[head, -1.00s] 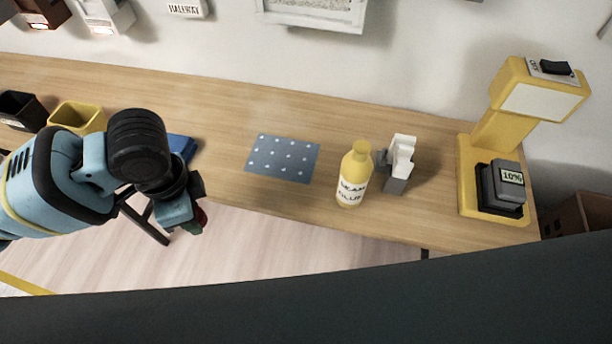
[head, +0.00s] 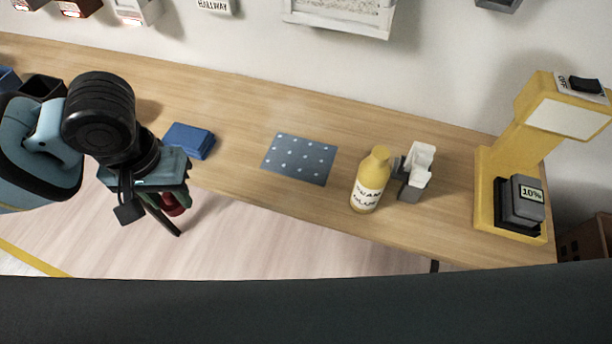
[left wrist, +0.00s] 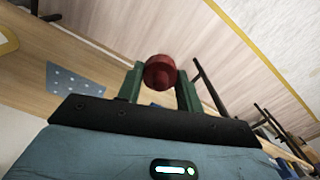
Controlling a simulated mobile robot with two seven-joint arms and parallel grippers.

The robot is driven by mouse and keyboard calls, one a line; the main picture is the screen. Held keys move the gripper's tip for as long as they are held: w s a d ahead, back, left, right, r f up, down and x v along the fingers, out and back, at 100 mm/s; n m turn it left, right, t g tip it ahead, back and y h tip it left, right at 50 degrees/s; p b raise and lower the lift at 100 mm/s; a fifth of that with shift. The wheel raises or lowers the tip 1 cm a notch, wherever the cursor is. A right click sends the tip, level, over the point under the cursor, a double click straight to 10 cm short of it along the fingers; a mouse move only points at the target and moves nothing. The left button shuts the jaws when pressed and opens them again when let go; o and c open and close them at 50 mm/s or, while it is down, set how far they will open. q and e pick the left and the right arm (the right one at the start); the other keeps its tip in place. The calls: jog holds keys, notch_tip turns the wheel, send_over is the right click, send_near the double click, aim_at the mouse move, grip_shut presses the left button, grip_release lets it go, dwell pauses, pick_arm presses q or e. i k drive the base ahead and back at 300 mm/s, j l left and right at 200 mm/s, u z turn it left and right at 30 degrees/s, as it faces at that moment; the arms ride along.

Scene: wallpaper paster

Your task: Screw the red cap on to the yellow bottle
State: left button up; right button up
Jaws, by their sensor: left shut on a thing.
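The yellow bottle (head: 371,180), labelled as glue, stands upright on the wooden table near its front edge. No red cap shows on its top. My left gripper (head: 165,203) is at the left, in front of the table's front edge and well apart from the bottle. It is shut on the red cap (head: 173,204). In the left wrist view the cap (left wrist: 160,72) sits between the two green fingers. The bottle is not clearly seen in that view. My right gripper is not in view.
A grey-white holder (head: 415,171) stands just right of the bottle. A dotted blue mat (head: 300,159) lies left of it, with a blue block (head: 188,140) further left. A yellow press-like device (head: 488,190) stands at the right end. The table between mat and bottle is clear.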

aim_at(374, 173)
jog(key=i+j, duration=0.15)
jog(key=j, duration=0.2)
jog(key=i+j, duration=0.15)
jog(key=j, duration=0.2)
jog(key=i+j, duration=0.1)
jog(key=j, duration=0.2)
jog(key=i+j, duration=0.15)
jog(key=j, duration=0.2)
jog(key=z, duration=1.85)
